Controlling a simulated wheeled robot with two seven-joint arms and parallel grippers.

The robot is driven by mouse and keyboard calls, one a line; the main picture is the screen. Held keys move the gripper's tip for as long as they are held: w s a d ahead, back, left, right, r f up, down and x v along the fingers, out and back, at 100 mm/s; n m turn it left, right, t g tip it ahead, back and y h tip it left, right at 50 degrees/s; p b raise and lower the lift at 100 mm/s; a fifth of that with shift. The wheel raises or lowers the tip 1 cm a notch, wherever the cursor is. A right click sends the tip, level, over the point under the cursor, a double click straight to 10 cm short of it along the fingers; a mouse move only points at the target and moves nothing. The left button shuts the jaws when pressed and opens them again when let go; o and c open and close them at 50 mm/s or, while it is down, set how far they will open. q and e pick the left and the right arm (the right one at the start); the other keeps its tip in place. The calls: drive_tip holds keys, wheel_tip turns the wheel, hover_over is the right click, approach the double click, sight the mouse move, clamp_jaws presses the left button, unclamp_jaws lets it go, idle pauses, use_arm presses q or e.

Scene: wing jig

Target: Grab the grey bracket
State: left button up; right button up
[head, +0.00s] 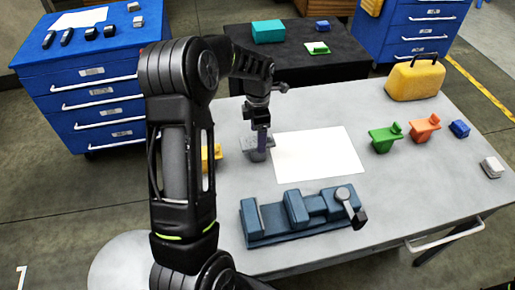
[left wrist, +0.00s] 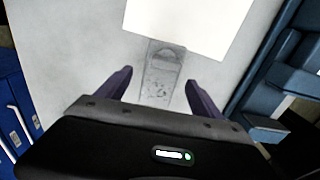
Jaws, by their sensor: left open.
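The grey bracket (head: 257,155) lies on the pale worktable just left of the white sheet, partly hidden by my left gripper (head: 261,139). My left gripper points down over it. In the left wrist view the bracket (left wrist: 160,72) shows between the two spread fingers of the gripper (left wrist: 160,78), with a gap on each side. The fingers are open and do not visibly touch the bracket. My right gripper is not in view.
A white sheet (head: 315,153) lies right of the bracket, and a blue vise (head: 297,215) stands in front. A yellow bracket (head: 212,158) sits left, partly behind my arm. Green (head: 383,139) and orange (head: 422,128) brackets and a yellow case (head: 415,82) are at right.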

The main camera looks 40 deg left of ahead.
use_arm(q)
wheel_tip(320, 180, down, 4)
drive_tip(key=shift+s+f+b, duration=0.1)
drive_tip(key=shift+b, duration=0.8)
clamp_jaws()
idle(0.5)
